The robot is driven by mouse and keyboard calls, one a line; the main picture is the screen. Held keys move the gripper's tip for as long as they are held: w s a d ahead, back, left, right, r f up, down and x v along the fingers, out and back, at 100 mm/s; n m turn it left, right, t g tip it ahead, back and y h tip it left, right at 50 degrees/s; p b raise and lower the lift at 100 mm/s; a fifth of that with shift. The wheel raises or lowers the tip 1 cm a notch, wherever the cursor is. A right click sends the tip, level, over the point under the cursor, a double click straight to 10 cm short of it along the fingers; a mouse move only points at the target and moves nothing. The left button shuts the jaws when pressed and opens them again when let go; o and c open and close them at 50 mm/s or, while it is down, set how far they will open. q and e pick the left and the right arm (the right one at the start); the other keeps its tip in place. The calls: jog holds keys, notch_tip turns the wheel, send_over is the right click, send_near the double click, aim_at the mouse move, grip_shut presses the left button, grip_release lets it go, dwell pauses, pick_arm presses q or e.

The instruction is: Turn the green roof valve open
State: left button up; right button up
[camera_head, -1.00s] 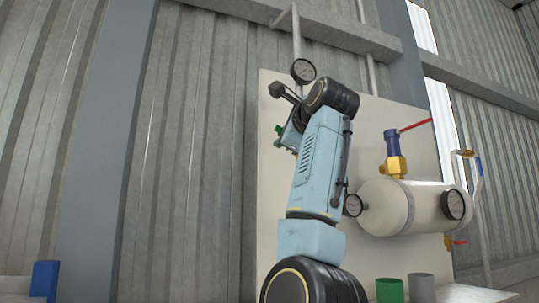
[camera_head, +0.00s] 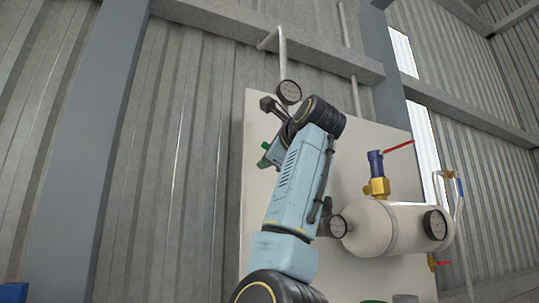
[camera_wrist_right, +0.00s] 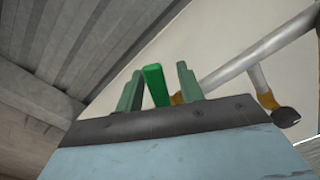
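The green valve handle (camera_wrist_right: 155,85) stands between the two pale green fingers of my right gripper (camera_wrist_right: 158,88) in the right wrist view. The fingers are apart, with a narrow gap on each side of the handle. In the head view a small green bit (camera_head: 265,146) shows at my right gripper (camera_head: 269,158), left of my raised right arm, which hides much of the pipe there. My left gripper is in neither view.
A cream tank (camera_head: 400,228) with gauges stands right of my arm, below a blue and brass valve (camera_head: 376,175) with a red lever. A round gauge (camera_head: 289,92) sits just above my arm's bend. A pale panel (camera_head: 380,125) lies behind.

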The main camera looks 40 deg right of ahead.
jog(key=b+v, duration=0.4)
jog(key=v, duration=0.9)
jog(key=shift+s+a+b, duration=0.15)
jog(key=shift+s+b, duration=0.05)
jog(key=shift+b, duration=0.15)
dwell(0.5)
